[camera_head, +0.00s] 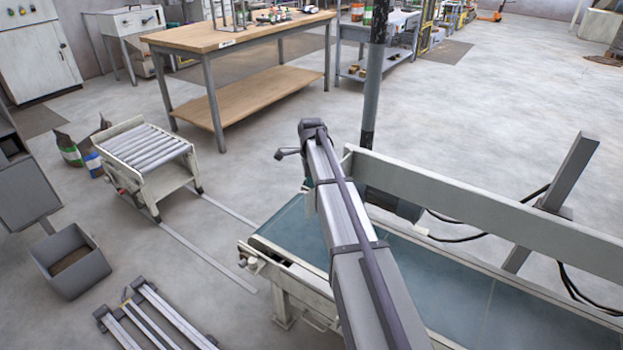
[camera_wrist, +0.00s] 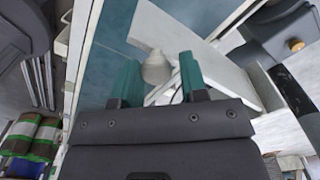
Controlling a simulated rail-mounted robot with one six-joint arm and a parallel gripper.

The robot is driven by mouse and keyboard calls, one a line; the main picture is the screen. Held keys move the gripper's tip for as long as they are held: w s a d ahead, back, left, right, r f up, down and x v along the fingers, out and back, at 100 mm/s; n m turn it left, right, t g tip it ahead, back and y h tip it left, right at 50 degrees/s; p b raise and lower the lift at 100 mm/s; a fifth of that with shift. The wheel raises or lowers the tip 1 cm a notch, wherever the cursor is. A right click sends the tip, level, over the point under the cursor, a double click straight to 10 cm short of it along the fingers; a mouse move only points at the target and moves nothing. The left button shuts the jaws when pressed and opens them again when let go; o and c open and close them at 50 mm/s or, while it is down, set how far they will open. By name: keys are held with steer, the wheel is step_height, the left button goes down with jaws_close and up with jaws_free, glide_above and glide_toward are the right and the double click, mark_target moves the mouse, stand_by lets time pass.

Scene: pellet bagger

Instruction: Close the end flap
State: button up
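In the wrist view, my gripper (camera_wrist: 158,75) has its two teal fingers apart. A pale rounded knob (camera_wrist: 156,66) shows between them, close to the left finger; I cannot tell if it touches. A white panel (camera_wrist: 180,32) lies just beyond the knob, slanting over the blue belt (camera_wrist: 112,45); it looks like the end flap, but I cannot be sure. My fingers and the knob are hidden there.
A long white side rail (camera_head: 480,205) and a grey post (camera_head: 568,175) stand right of my arm. A dark upright pole (camera_head: 374,80) is behind it. A roller stand (camera_head: 148,150), floor rails (camera_head: 205,255) and a grey bin (camera_head: 72,262) are left. Open floor lies between.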

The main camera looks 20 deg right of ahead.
steer(key=o, duration=0.3)
step_height(320, 180, up, 11)
steer(key=p, duration=1.1)
steer(key=shift+f, duration=0.1)
steer(key=s+a+r+n+p, duration=0.2)
steer(key=s+a+n, duration=0.3)
steer(key=s, duration=0.5)
steer(key=s+a+r+n+p, duration=0.3)
steer(key=s+a+n, duration=0.3)
steer(key=s+n, duration=0.3)
steer(key=s+a+r+n+p, duration=0.3)
steer(key=s+a+n, duration=0.3)
steer(key=s, duration=0.4)
steer(key=shift+s+r+n, duration=0.15)
steer(key=shift+s+n, duration=0.2)
steer(key=shift+n, duration=0.05)
